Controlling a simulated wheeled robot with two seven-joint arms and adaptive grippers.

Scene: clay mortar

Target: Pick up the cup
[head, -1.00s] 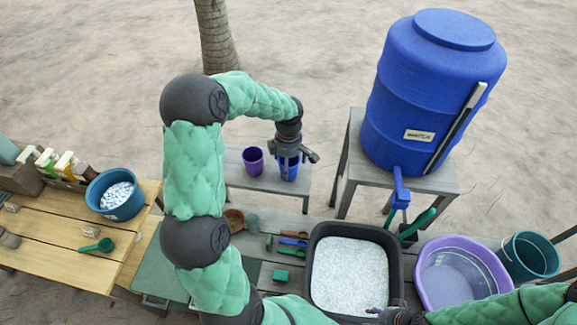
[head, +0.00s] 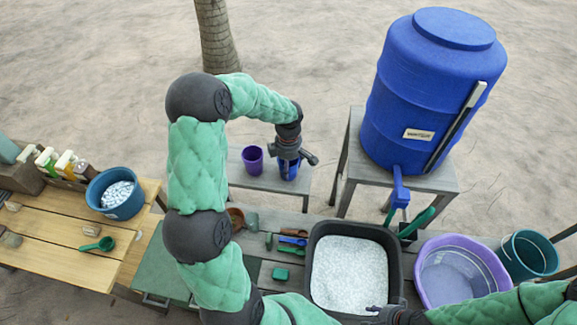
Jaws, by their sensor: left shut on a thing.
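A blue cup (head: 288,172) stands on the small grey bench at the back, partly hidden by my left gripper (head: 289,163). The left gripper reaches down on it from above and is shut on it. I cannot tell whether the cup's base touches the bench top. A purple cup (head: 252,160) stands upright on the same bench, left of the blue cup and apart from the gripper. My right gripper (head: 376,314) is low in the picture, near the front edge of the black tub. Its fingers are too small and cut off to read.
The bench (head: 240,179) has free room in front of the cups. A big blue water barrel (head: 425,100) stands on a stand to the right. A black tub (head: 313,250) of white grains, a purple basin (head: 425,265) and small tools lie nearer. A wooden table (head: 60,235) is left.

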